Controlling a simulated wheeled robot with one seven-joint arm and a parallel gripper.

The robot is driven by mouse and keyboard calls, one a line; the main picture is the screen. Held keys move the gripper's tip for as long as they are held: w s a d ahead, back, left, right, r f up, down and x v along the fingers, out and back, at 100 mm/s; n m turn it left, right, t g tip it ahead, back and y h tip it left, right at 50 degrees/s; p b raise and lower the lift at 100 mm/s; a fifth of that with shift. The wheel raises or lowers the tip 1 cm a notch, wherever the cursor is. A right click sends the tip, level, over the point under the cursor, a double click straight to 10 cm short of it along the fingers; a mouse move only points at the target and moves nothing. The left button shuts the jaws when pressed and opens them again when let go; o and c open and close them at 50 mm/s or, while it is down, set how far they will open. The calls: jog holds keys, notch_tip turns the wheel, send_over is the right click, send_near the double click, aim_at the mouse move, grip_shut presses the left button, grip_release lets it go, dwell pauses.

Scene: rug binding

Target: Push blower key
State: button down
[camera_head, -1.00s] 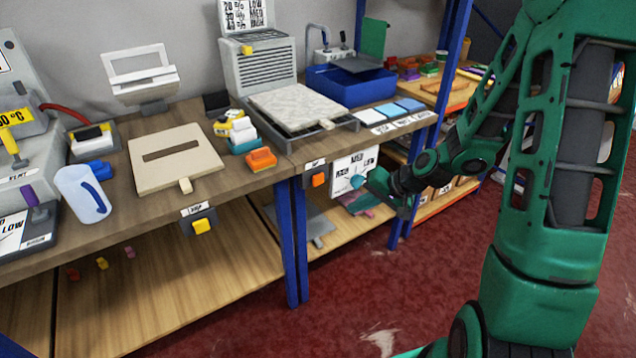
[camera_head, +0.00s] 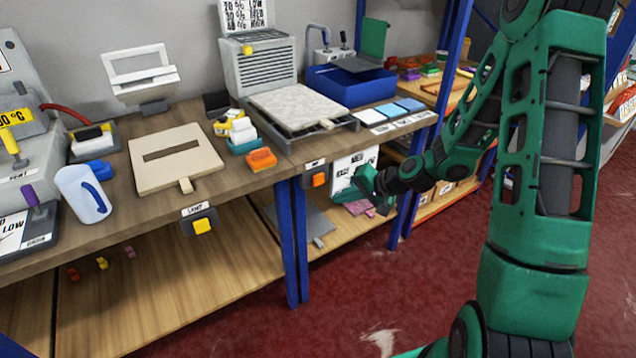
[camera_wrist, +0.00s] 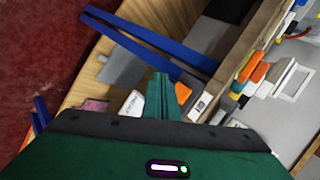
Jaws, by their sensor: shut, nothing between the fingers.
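An orange push key (camera_head: 319,180) sits on the front edge of the bench, below a small white label (camera_head: 315,164) too small to read. It also shows in the wrist view (camera_wrist: 183,92), just right of my fingers. Which key is the blower's I cannot read. My gripper (camera_head: 362,180) is shut and empty, to the right of the orange key and in front of a white card (camera_head: 345,166) with lettering, which it partly covers. In the wrist view my closed green fingers (camera_wrist: 160,90) point toward the bench front. They appear apart from the key, though depth is hard to judge.
A yellow key (camera_head: 203,226) under another label is on the left bench front. A grey vented unit (camera_head: 265,68) and a blue bin (camera_head: 350,86) stand on top. Blue legs (camera_head: 303,240) and a lower wooden shelf (camera_head: 200,290) are below. Red floor (camera_head: 420,290) is open in front.

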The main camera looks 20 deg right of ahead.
aim_at(318, 185)
jog(key=w+a, duration=0.2)
jog(key=w, duration=0.4)
jog(key=shift+w, duration=0.1)
dwell(2.0)
jog(key=shift+w+a, duration=0.15)
jog(key=shift+w, duration=0.15)
jog(key=shift+w+a, duration=0.15)
jog(key=shift+w, duration=0.35)
dwell(0.8)
dwell(0.4)
jog(key=shift+s+d, duration=0.3)
jog(key=shift+s, duration=0.6)
jog(key=shift+s+d, duration=0.25)
jog(key=shift+s, duration=0.55)
jog(key=shift+s+d, duration=0.25)
jog(key=shift+s, duration=0.55)
jog(key=shift+s+d, duration=0.25)
jog(key=shift+s, duration=0.55)
